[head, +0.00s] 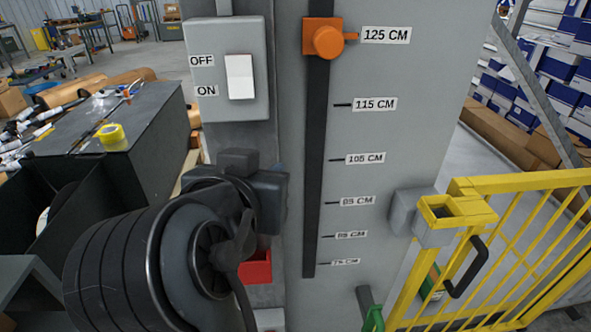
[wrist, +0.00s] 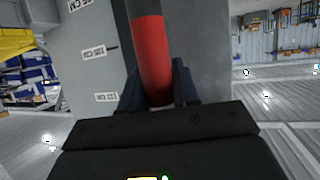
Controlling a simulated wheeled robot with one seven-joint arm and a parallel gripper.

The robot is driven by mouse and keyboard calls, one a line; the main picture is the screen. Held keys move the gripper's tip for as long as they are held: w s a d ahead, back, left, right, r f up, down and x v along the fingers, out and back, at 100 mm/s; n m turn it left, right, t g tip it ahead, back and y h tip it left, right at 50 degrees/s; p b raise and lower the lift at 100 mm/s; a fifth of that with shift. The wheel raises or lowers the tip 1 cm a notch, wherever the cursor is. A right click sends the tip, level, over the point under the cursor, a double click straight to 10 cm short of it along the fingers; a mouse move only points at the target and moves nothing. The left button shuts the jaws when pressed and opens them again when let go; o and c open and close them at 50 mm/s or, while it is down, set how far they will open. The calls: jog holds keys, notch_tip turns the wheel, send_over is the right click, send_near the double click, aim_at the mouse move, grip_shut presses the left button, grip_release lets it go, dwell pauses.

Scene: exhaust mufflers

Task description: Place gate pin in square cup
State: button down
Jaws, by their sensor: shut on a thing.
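My gripper (wrist: 157,80) is shut on a red cylinder, which I take to be the gate pin (wrist: 153,50). The dark fingers press on both sides of it, and its far part is dark grey. In the head view my dark wrist covers the fingers, and the pin cannot be made out there for sure. The square cup (head: 458,212) is a yellow square socket with a dark open top, on the gate's near corner at right. My gripper is left of it, in front of the grey column, well apart from it.
The grey column (head: 420,110) carries an OFF/ON switch (head: 240,77), an orange slider (head: 326,40) and a height scale. A red box-like part (head: 256,268) shows below my wrist. The yellow gate (head: 530,240) has a black handle (head: 468,268). A dark bench (head: 120,135) stands left.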

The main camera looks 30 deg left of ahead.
jog(key=shift+s+a+f+p, duration=0.15)
jog(key=shift+a+f, duration=0.15)
jog(key=shift+f, duration=0.6)
jog(key=shift+s+a+f+p, duration=0.1)
jog(key=shift+a+f, duration=0.2)
jog(key=shift+f, duration=0.55)
jog(key=shift+s+a+f+p, duration=0.15)
jog(key=shift+a+f, duration=0.15)
jog(key=shift+f, duration=0.6)
jog(key=shift+f, duration=0.1)
jog(key=c, duration=0.8)
grip_release()
jog(key=b+v, duration=0.1)
jog(key=v, duration=1.1)
